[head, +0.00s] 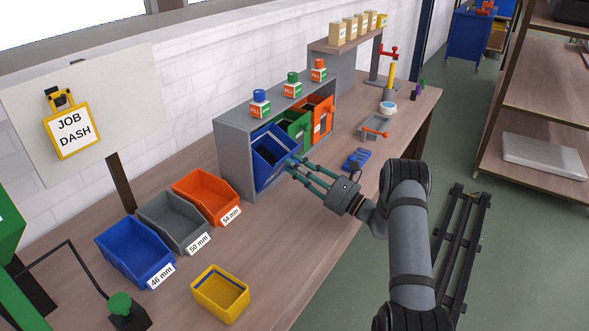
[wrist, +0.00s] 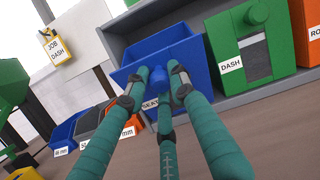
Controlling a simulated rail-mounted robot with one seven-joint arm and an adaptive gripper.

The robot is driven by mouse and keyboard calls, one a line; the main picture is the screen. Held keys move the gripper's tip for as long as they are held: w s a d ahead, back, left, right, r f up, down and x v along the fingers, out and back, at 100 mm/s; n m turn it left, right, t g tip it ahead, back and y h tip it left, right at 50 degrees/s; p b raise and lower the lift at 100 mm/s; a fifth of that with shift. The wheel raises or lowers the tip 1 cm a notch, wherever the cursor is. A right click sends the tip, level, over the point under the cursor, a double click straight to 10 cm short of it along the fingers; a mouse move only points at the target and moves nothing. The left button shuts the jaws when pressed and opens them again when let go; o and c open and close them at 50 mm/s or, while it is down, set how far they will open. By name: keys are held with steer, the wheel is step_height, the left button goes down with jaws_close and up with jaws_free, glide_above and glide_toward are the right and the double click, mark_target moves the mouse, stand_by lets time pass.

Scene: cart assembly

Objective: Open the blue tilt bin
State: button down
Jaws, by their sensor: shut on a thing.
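The blue tilt bin (head: 268,174) sits at the near end of the grey cabinet (head: 232,160). It is tipped forward, and its open top shows a dark inside. In the wrist view the bin (wrist: 185,58) leans out from the cabinet, with a label reading "SEAT" partly hidden by a finger. My gripper (head: 293,163) has teal fingers at the bin's front. In the wrist view its fingertips (wrist: 158,78) are closed around the bin's blue knob (wrist: 157,73), which they partly cover.
A green tilt bin (wrist: 238,50) labelled "DASH" and an orange one (head: 320,113) stand beside it. Bottles (head: 260,103) stand on the cabinet. Blue (head: 122,262), grey and orange open bins and a yellow box (head: 218,300) are nearer on the bench. Bare bench lies before the cabinet.

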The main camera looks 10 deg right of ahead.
steer(key=shift+s+d+f+b, duration=0.2)
steer(key=shift+s+f+b, duration=0.1)
steer(key=shift+f, duration=0.15)
steer(key=shift+s+d+f+b, duration=0.15)
steer(key=shift+f+b, duration=0.1)
steer(key=shift+f, duration=0.15)
steer(key=c, duration=1.8)
jaws_free()
steer(key=shift+c, duration=0.2)
steer(key=shift+o, duration=0.6)
steer(key=shift+w+f, duration=0.15)
steer(key=shift+w, duration=0.1)
steer(key=shift+o, duration=1)
steer(key=shift+r, duration=0.2)
